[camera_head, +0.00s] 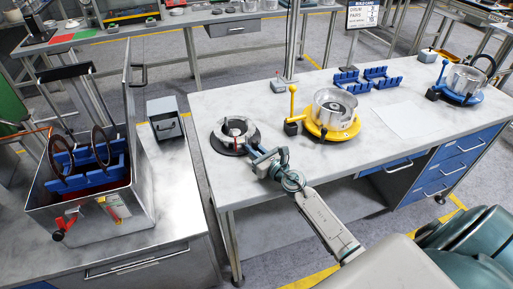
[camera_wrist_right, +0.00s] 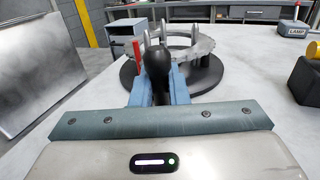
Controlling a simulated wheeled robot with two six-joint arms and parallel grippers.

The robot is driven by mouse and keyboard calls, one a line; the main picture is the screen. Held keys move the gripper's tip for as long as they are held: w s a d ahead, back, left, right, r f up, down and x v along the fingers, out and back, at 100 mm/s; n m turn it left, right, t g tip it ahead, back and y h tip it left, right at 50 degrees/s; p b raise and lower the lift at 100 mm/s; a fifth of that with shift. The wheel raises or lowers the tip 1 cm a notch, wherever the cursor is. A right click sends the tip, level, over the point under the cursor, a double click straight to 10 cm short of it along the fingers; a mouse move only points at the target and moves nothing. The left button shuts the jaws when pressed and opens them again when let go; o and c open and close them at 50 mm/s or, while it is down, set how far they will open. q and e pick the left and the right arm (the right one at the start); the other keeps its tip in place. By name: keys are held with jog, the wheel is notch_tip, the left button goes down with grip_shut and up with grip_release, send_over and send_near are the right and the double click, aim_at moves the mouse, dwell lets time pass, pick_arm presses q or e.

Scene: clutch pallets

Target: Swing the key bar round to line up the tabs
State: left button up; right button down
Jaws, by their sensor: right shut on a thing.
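A round fixture with a black base (camera_head: 233,150) and a metal toothed ring (camera_head: 236,126) stands on the left end of the bench. In the right wrist view the ring (camera_wrist_right: 205,48) shows with several upright grey posts. My right gripper (camera_head: 257,152) reaches to the fixture's near right edge. It is shut on a black ball-topped handle (camera_wrist_right: 156,62), which I take to be the key bar's knob. The handle stands upright between the blue fingers. A red upright piece (camera_wrist_right: 137,52) is just left of it. The rest of the bar and the tabs are hidden or unclear. My left gripper is out of view.
A yellow-based fixture (camera_head: 346,130) with a drum stands to the right, and a blue-based one (camera_head: 474,97) farther right. Blue racks (camera_head: 362,80) lie at the back. A metal bin (camera_head: 145,222) stands on the left bench.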

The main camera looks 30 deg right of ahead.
jog(key=shift+w+a+r, duration=0.1)
jog(key=shift+w+r, duration=0.05)
jog(key=shift+r, duration=0.35)
jog(key=c, duration=1.6)
grip_release()
jog(key=shift+o, duration=1)
jog(key=shift+a, duration=0.15)
jog(key=shift+s+f, duration=0.1)
jog(key=shift+s, duration=0.1)
jog(key=shift+s+f, duration=0.15)
jog(key=shift+s, duration=0.1)
jog(key=s, duration=0.3)
jog(key=s+d+b, duration=0.1)
jog(key=s, duration=0.5)
jog(key=shift+s+d, duration=0.35)
jog(key=shift+d, duration=0.05)
jog(key=shift+s+r, duration=0.2)
jog(key=shift+r, duration=0.05)
